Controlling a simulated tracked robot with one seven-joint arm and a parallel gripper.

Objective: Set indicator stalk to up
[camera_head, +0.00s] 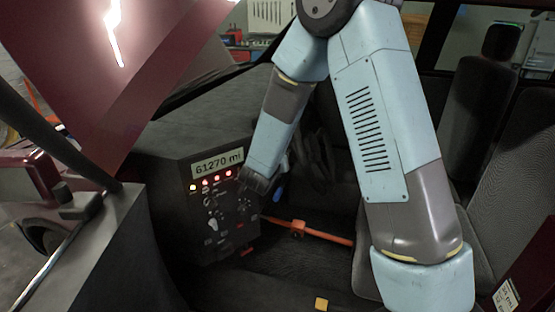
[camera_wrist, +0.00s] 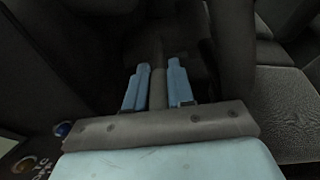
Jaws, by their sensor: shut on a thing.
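The indicator stalk (camera_wrist: 158,88) shows in the wrist view as a thin dark bar between the two light-blue fingers of my gripper (camera_wrist: 159,68). My gripper is shut on it. The stalk's far end fades into the dark cabin, so its up or down position is hard to tell. In the head view my gripper (camera_head: 277,192) is low beside the instrument panel, with a blue finger just showing. There the stalk is too dark and covered to make out.
The instrument panel (camera_head: 217,195) has a 61270 mi display (camera_head: 217,162), lit red lamps and several knobs. An orange bar (camera_head: 299,228) crosses below my gripper. A dark steering wheel (camera_head: 318,165) is behind the arm. Seats (camera_head: 500,150) fill the right. A small yellow block (camera_head: 321,303) lies below.

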